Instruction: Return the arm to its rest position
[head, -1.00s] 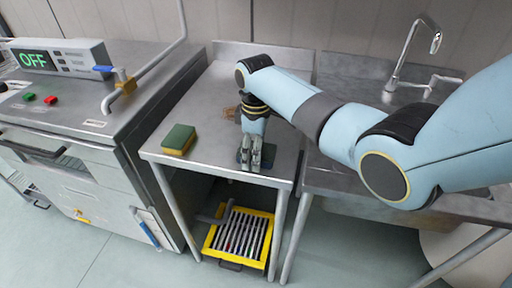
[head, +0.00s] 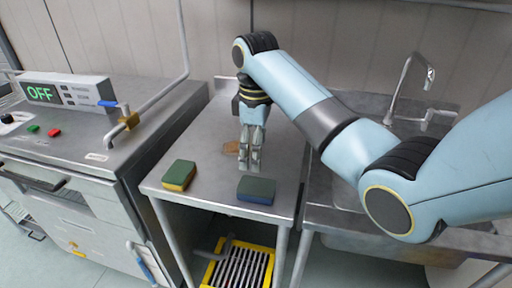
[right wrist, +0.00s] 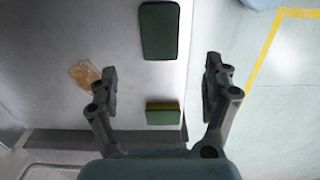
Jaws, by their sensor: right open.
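My right gripper (head: 251,158) hangs pointing down over the steel table (head: 215,205), behind a green and blue sponge (head: 257,189). It is open and empty. In the right wrist view its fingers (right wrist: 160,72) stand wide apart with nothing between them. The green and blue sponge lies flat near the table's front edge, and its green top also shows in the right wrist view (right wrist: 158,30). A green and yellow sponge (head: 179,174) lies to its left, also seen in the right wrist view (right wrist: 163,115). My left gripper is out of view.
A brown stain (head: 231,148) marks the table behind the sponges. A machine reading OFF (head: 65,92) stands left, with a pipe and valve. A sink with a tap (head: 410,85) is on the right. A yellow-framed grate (head: 240,262) lies below the table.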

